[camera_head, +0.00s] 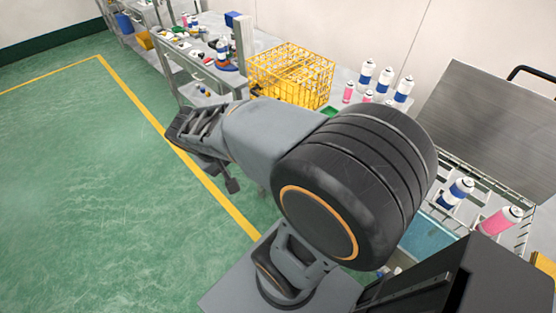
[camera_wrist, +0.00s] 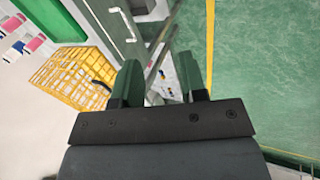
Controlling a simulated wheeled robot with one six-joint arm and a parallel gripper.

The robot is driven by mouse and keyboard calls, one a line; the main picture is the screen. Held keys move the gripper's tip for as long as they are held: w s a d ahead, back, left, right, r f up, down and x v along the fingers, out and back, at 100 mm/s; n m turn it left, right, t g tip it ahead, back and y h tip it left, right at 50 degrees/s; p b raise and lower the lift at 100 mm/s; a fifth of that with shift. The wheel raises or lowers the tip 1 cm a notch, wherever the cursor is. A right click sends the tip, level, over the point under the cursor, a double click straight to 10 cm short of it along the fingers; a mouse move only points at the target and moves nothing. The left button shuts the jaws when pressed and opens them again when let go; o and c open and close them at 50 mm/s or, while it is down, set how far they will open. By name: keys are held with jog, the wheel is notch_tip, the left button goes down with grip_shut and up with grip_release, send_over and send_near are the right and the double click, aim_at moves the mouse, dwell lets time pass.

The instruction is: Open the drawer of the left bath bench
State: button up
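A grey bench with a drawer-like front panel (camera_head: 212,77) stands left of the yellow wire basket in the head view. In the wrist view, a grey-green panel (camera_wrist: 104,12) with a pale bar handle (camera_wrist: 122,24) shows at the top. I cannot tell whether the drawer is shut. My gripper (camera_wrist: 160,77) is open and empty, its two dark fingers apart. The handle lies beyond the left finger in the picture, clear of both fingers. In the head view, my gripper (camera_head: 196,134) hangs in front of the bench; its fingertips are hard to make out.
The yellow wire basket (camera_head: 290,76) stands on the bench top, also in the wrist view (camera_wrist: 68,76). Several spray cans (camera_head: 367,73) stand to its right. The green floor (camera_head: 90,190) at left is clear.

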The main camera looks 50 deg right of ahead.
jog(key=w+d+f+h+b, duration=0.3)
jog(key=d+f+h+b, duration=0.15)
jog(key=f, duration=0.35)
jog(key=w+d+f+n+g+h+b, duration=0.1)
jog(key=w+d+f+h+b, duration=0.2)
jog(key=d+f, duration=0.35)
jog(key=w+d+f+h+b, duration=0.3)
jog(key=f+h, duration=0.1)
jog(key=f, duration=0.6)
jog(key=shift+y, duration=0.25)
jog(key=x, duration=1.3)
jog(key=shift+s+f, duration=0.1)
jog(key=shift+s, duration=0.05)
grip_shut()
